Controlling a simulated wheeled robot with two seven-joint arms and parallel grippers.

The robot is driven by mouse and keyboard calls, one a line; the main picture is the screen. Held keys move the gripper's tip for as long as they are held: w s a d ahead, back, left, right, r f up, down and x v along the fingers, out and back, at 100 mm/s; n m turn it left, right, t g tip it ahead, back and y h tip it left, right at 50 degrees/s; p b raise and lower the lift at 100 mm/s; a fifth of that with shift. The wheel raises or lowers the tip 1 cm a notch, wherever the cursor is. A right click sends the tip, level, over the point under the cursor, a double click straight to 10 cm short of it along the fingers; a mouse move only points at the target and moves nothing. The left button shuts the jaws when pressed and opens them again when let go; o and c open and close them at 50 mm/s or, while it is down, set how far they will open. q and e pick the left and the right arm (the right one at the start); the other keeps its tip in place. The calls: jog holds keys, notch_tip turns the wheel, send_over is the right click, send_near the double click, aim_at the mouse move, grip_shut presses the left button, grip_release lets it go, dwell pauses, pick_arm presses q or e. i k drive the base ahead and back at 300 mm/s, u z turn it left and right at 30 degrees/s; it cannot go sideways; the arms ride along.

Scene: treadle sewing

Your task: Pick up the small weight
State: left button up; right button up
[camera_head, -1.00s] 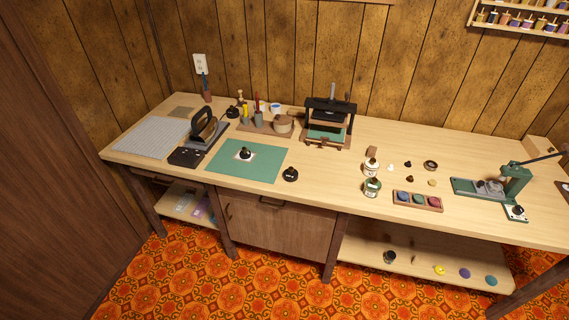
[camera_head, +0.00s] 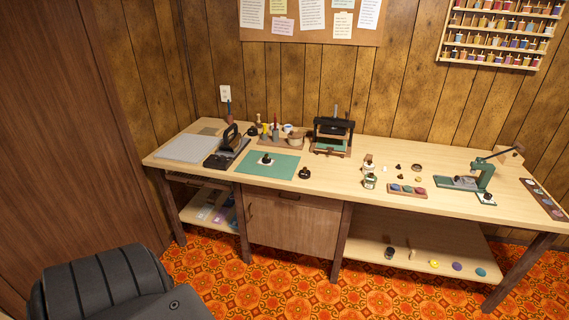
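No object is plainly marked as the small weight. A small black knobbed piece on a light base (camera_head: 266,160) stands on the green mat (camera_head: 285,170). Neither of my grippers is in view. A dark rounded part of my own body fills the lower left corner.
The wooden bench (camera_head: 340,168) carries a black press (camera_head: 333,134), a black-handled tool (camera_head: 230,139) left of the mat, small jars (camera_head: 369,181) and a green lever press (camera_head: 484,177). Bare bench top lies between the second black piece and the jars.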

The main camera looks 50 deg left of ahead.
aim_at(266, 160)
jog(key=z, duration=0.1)
jog(key=i, duration=1.9)
jog(key=u, duration=1.45)
jog(key=i, duration=0.65)
jog(key=u, duration=0.7)
